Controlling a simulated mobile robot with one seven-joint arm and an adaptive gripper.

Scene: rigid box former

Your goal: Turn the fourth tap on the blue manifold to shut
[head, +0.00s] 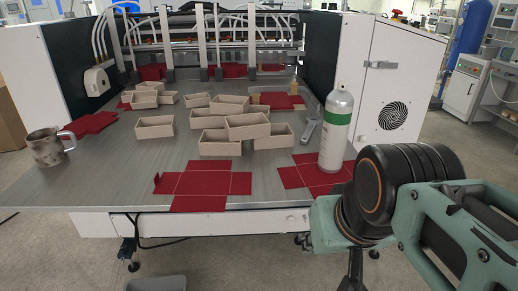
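I cannot make out a blue manifold or its taps in the head view. A row of upright grey posts with pale looping tubes (163,35) stands along the back of the machine bed, but no blue body shows there. My arm, teal with black joints, fills the lower right. The fingers of my gripper do not show, so its opening and anything in it are hidden.
The grey metal bed (110,185) holds several open beige boxes (220,143), red flat blanks (205,184), a steel mug (47,148) and a green-banded bottle (336,130). A white cabinet (393,85) borders the right. A blue cylinder (470,35) stands far behind.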

